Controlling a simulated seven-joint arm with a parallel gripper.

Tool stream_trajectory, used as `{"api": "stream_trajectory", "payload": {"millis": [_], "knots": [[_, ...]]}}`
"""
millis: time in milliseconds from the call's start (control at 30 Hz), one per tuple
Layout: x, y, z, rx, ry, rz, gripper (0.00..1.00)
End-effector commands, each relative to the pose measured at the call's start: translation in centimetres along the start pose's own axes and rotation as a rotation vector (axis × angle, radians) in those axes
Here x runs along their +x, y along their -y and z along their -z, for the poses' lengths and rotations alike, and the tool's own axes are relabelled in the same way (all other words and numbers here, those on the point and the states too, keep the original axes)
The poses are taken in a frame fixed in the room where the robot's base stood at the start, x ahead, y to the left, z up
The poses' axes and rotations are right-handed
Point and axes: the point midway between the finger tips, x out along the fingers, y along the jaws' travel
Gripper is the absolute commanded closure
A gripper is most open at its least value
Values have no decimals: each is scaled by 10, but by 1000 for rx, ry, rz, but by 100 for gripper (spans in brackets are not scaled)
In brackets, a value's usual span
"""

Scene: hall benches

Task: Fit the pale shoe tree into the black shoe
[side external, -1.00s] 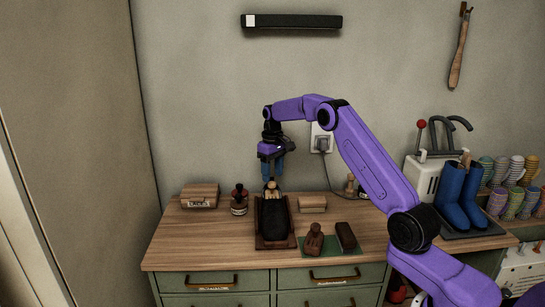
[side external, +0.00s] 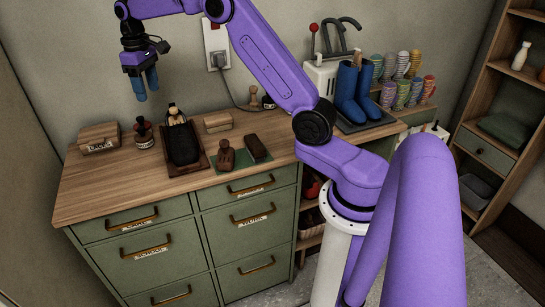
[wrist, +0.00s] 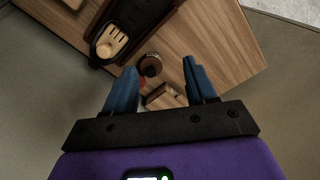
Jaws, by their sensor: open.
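The black shoe (side external: 183,148) sits in a dark brown tray (side external: 201,165) on the wooden bench top. The pale shoe tree (side external: 175,116) is in the shoe's opening, with its knob end showing at the back. In the wrist view, the tree (wrist: 111,43) lies within the opening of the shoe (wrist: 138,12), and I cannot tell how firmly it sits. My gripper (side external: 147,90) is open and empty, up above the bench and left of the shoe. Its two blue fingers (wrist: 159,68) stand apart in the wrist view, with the tree beyond and left of them.
A dark bottle (side external: 144,133) and a labelled wooden box (side external: 99,138) stand left of the shoe. A wooden block (side external: 217,122) is behind right. Brushes (side external: 226,155) lie on a green mat. Blue boots (side external: 351,93) stand farther right. The front left bench top is clear.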

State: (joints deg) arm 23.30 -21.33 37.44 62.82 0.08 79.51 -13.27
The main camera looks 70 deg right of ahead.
Motion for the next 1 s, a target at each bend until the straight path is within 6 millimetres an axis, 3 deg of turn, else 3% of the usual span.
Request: {"api": "stream_trajectory", "payload": {"millis": [33,200,367,500,733,1000], "knots": [[-5,24,-8,-44,-2,0,44],[-12,95,-44,-181,-7,0,44],[-14,150,-94,-311,-11,2,44],[-11,186,-147,-424,-15,3,44],[1,219,-246,-612,-20,8,44],[27,216,-352,-812,-25,14,44]]}}
